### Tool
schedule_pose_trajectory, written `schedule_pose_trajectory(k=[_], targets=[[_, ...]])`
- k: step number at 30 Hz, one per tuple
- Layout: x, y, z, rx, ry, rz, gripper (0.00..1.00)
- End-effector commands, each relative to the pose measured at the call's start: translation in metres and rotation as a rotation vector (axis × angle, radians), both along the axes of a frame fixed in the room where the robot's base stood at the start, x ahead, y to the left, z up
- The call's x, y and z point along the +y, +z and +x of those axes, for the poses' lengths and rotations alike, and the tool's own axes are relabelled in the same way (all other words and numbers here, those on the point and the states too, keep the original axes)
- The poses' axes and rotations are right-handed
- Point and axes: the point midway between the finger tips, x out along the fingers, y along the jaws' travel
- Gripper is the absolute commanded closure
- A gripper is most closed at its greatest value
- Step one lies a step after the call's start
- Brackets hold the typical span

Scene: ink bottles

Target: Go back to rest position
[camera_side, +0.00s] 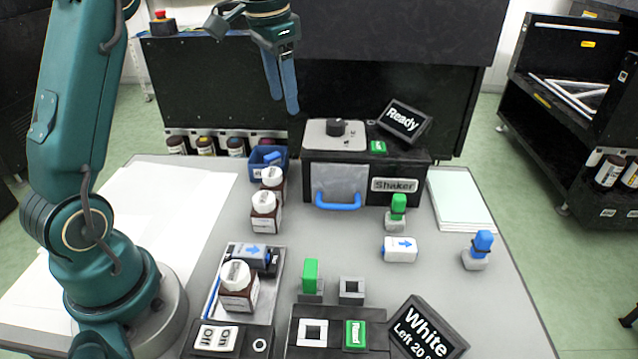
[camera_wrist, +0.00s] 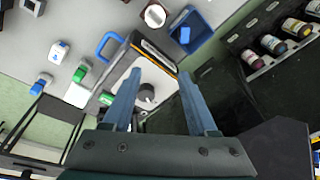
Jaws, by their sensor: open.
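My gripper (camera_side: 290,101) hangs high above the back of the table, to the left of and above the shaker box (camera_side: 365,177). Its two blue fingers point down and hold nothing. In the wrist view the fingers (camera_wrist: 158,95) are spread apart, with the shaker's grey top and dark knob (camera_wrist: 146,92) showing between and beside them. The shaker has a blue handle (camera_side: 338,201), and its sign reads "Ready".
Brown bottles with white caps (camera_side: 265,212) stand left of the shaker, by a blue bin (camera_side: 262,166). Another bottle (camera_side: 238,287) stands on the scale. Stamp-like blocks (camera_side: 397,212) stand at right. A sign (camera_side: 425,330) reads "White". White paper (camera_side: 150,215) covers the left side.

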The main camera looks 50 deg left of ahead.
Motion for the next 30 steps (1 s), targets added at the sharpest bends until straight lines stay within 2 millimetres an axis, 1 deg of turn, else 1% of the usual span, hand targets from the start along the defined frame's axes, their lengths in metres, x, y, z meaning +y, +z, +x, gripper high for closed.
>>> schedule_pose_trajectory(k=[1, 6, 10, 14, 17, 21, 25, 30], targets=[[-0.014, 0.013, -0.008, -0.030, -0.018, 0.008, 0.42], [-0.051, 0.037, -0.039, -0.108, -0.050, 0.018, 0.42], [-0.075, 0.045, -0.068, -0.167, -0.062, 0.015, 0.42], [-0.096, 0.043, -0.099, -0.225, -0.063, 0.002, 0.42], [-0.108, 0.035, -0.124, -0.264, -0.059, -0.013, 0.42], [-0.121, 0.012, -0.156, -0.310, -0.035, -0.044, 0.42], [-0.126, -0.012, -0.175, -0.326, 0.007, -0.072, 0.42], [-0.126, -0.036, -0.185, -0.304, 0.077, -0.096, 0.42]])
